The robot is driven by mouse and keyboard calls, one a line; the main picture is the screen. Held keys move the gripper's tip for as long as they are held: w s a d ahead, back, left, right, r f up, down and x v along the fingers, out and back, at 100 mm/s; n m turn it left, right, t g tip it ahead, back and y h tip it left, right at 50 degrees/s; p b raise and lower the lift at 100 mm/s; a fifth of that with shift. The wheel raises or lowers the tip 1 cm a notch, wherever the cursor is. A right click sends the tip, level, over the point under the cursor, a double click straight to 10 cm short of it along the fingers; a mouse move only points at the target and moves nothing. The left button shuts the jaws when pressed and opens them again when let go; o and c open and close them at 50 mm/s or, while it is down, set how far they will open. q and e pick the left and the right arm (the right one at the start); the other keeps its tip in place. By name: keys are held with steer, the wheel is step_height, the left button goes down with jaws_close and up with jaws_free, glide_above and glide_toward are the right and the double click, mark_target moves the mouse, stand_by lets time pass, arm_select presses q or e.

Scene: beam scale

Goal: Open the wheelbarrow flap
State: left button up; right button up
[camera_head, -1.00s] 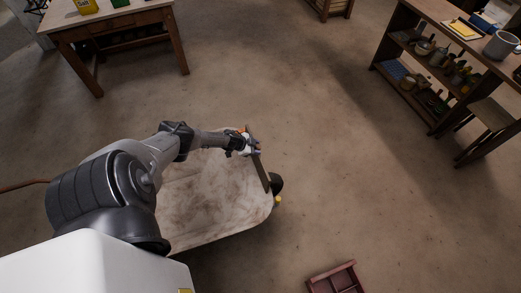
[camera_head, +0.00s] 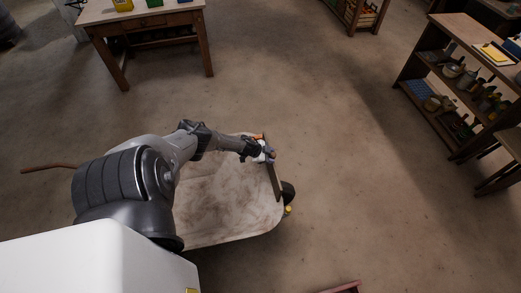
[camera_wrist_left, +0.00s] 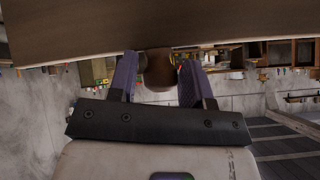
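The wheelbarrow (camera_head: 225,200) has a worn pale tray and stands below me in the head view. Its flap (camera_head: 275,183) is a narrow wooden board across the tray's right end. In the wrist view the flap (camera_wrist_left: 90,30) fills the top, and a round brown knob (camera_wrist_left: 160,72) sticks out from it. My left gripper (camera_head: 266,154) is at the flap's upper part. My right gripper is not in view.
A dark wheel (camera_head: 288,191) sits just beyond the flap. A wooden table (camera_head: 150,17) stands at the back left, and a shelf unit (camera_head: 440,75) with tools at the right. A reddish tray (camera_head: 345,287) lies at the bottom edge. The floor right of the wheelbarrow is clear.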

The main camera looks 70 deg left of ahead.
arm_select(q)
steer(key=p+v, duration=0.3)
steer(key=v, duration=1)
steer(key=shift+r+p, duration=0.25)
steer(key=shift+p, duration=0.05)
steer(key=shift+a, duration=0.1)
